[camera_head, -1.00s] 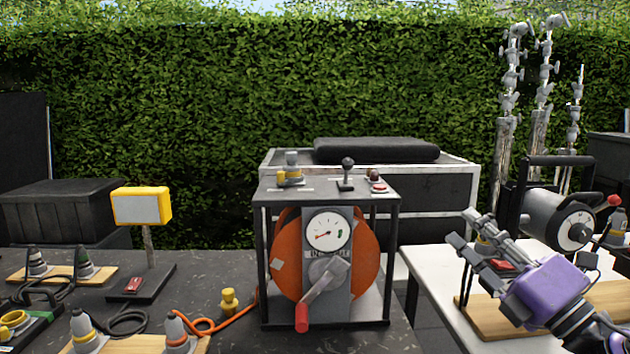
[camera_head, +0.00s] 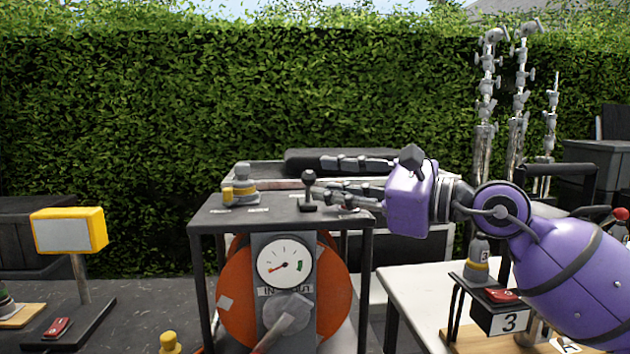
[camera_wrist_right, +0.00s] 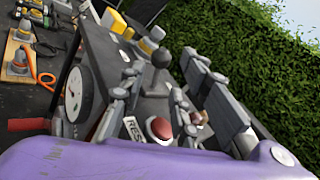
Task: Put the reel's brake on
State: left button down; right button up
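The reel stands on the dark table as an orange drum (camera_head: 333,290) in a black frame with a gauge (camera_head: 285,263) and a grey crank. On the frame's top a black ball-topped lever (camera_head: 309,188) stands roughly upright. Whether it is the brake's lever I cannot read. My right gripper (camera_head: 322,178) reaches in from the right just above the top, its fingers apart and empty. In the wrist view the lever's knob (camera_wrist_right: 161,57) shows between and beyond the fingers. Contact cannot be told. My left gripper is not in view.
A red button (camera_wrist_right: 159,128) by a "RES…" label sits on the top close below the right fingers. A grey and yellow plug (camera_head: 242,186) stands at the top's left. A white table (camera_head: 420,285) is at right.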

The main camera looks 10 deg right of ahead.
aim_at(308, 190)
jog(key=shift+x, duration=1.65)
jog(key=shift+c, duration=0.2)
grip_shut()
